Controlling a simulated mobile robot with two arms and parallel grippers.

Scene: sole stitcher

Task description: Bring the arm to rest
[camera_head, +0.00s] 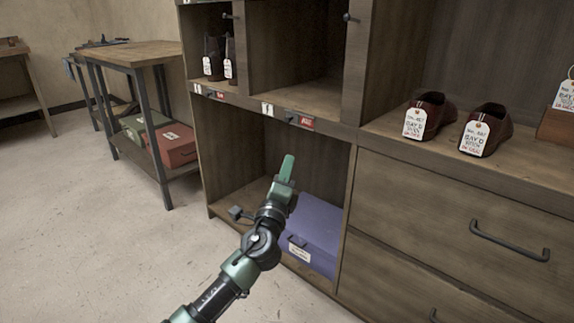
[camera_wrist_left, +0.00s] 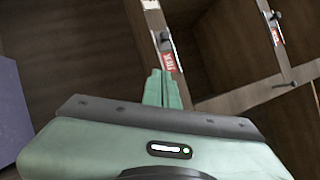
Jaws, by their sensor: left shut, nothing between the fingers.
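My left arm comes up from the bottom of the head view. Its green gripper (camera_head: 287,168) is shut and empty, in front of the open lower compartment of the wooden cabinet (camera_head: 400,190). In the left wrist view the two fingers (camera_wrist_left: 161,88) lie together with nothing between them. A purple box (camera_head: 314,228) sits in the lower compartment, behind and right of the wrist, and my arm hides part of it. The right gripper is not in view.
Two dark red shoes with tags (camera_head: 427,113) stand on the right shelf, above drawers with a black handle (camera_head: 508,241). Dark shoes (camera_head: 213,57) stand upper left. A workbench (camera_head: 130,54) at left holds a red box (camera_head: 173,145) on its lower shelf. Open floor (camera_head: 80,230) lies at left.

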